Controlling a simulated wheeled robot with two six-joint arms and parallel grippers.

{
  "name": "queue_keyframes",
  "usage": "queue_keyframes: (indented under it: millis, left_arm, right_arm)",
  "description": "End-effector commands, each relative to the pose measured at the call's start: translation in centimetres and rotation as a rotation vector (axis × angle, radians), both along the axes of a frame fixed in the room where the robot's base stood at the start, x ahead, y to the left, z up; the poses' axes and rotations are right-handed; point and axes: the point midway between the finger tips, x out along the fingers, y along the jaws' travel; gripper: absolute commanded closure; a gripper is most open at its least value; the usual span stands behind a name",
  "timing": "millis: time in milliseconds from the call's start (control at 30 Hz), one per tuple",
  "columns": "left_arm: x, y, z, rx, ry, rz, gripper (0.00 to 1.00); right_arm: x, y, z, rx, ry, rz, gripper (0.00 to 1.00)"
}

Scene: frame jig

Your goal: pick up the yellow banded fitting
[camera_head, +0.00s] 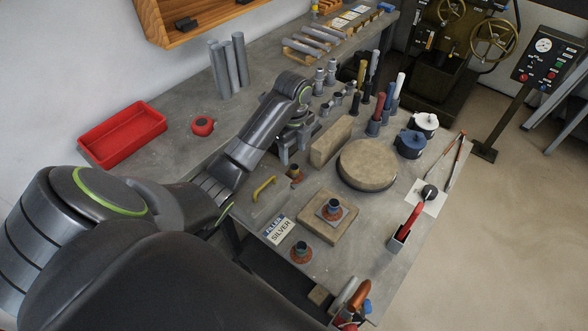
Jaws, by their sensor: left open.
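My left gripper (294,154) points down over the bench in the middle of the view, its jaws apart. A small dark fitting with an orange-brown base (296,175) stands just in front of the jaws; they are not around it. A second fitting (333,208) sits on a square plate on a wooden block, and a third with a rusty flange (301,250) stands nearer the front edge. Several grey fittings (325,109) stand behind the gripper. I cannot make out a clear yellow band on any fitting. My right gripper is not in view.
A tan slab (331,141) and a round tan disc (367,164) stand right of the gripper. A yellow handle (264,188) and a "SILVER" label card (279,230) lie left and front. A red tray (122,133) is at left; bench around the red round object (203,126) is clear.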

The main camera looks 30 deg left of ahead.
Motion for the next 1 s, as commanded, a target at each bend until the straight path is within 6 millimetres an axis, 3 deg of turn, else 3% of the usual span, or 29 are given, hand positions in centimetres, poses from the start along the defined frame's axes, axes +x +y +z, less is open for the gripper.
queue_keyframes:
  millis: [33, 233, 367, 700, 933, 1000]
  left_arm:
    - [0.0, 0.0, -1.2, 0.0, 0.0, 0.0, 0.49]
    - [0.0, 0.0, -2.5, 0.0, 0.0, 0.0, 0.49]
    - [0.0, -0.1, -3.2, -0.002, 0.001, 0.0, 0.49]
    - [0.0, -0.2, -7.4, -0.001, 0.003, 0.0, 0.49]
    - [0.1, -0.2, -7.6, 0.0, 0.0, -0.001, 0.49]
    - [0.1, -0.2, -7.6, 0.0, 0.0, -0.001, 0.55]
  right_arm:
    - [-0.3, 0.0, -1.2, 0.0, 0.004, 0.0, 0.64]
    - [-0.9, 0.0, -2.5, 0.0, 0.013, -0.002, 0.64]
    - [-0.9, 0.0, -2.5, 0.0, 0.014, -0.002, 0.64]
    - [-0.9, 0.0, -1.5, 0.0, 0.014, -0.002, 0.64]
    - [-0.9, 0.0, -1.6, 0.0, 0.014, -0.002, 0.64]
    - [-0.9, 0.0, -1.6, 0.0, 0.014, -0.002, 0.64]
